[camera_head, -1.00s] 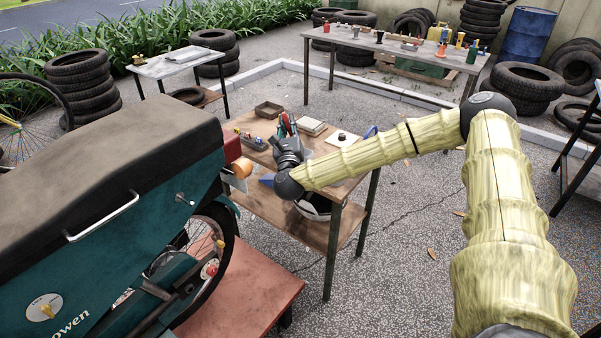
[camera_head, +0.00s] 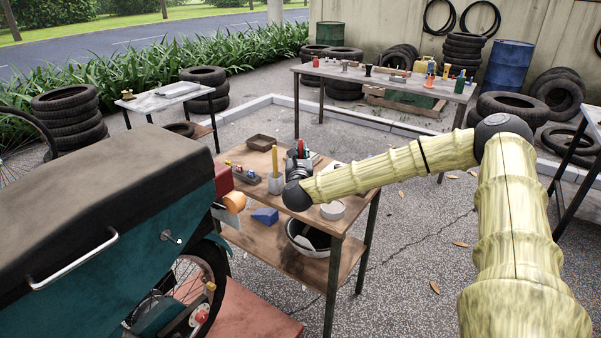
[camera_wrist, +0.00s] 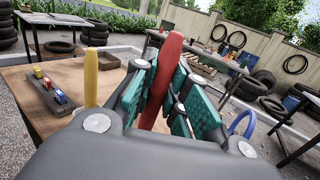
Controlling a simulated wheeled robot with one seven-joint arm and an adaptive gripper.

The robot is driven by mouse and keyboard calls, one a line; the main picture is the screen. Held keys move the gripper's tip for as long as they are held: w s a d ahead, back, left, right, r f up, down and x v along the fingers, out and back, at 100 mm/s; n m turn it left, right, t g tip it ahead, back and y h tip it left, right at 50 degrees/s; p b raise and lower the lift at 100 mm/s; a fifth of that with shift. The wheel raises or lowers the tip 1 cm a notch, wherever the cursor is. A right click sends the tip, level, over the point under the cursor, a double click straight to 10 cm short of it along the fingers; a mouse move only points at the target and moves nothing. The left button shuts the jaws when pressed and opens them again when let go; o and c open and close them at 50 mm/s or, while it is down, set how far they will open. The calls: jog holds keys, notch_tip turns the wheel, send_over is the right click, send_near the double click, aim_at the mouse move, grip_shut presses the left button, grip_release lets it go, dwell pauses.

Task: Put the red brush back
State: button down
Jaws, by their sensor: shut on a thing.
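The red brush (camera_wrist: 171,50) stands upright between the teal pads of my gripper (camera_wrist: 160,90) in the wrist view, which are shut on it. Its lower end is hidden by the gripper body. In the head view, the red tip (camera_head: 301,147) shows above my dark gripper (camera_head: 298,165), over the small wooden table (camera_head: 255,215). A yellow handle (camera_head: 275,163) with a pale lower part stands upright just left of the gripper. It also shows in the wrist view (camera_wrist: 90,80). I cannot make out a holder behind the gripper.
A rack of small coloured pieces (camera_head: 240,173) and a brown tray (camera_head: 261,142) lie on the table. A blue wedge (camera_head: 265,215) and a white roll (camera_head: 333,210) are near its front. The teal motorcycle (camera_head: 100,240) stands close on the left. A long bench (camera_head: 390,82) is behind.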

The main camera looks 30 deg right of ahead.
jog(key=shift+s+f+p, duration=0.1)
jog(key=shift+f+p, duration=0.25)
jog(key=shift+f, duration=2.3)
jog(key=c, duration=1.4)
grip_release()
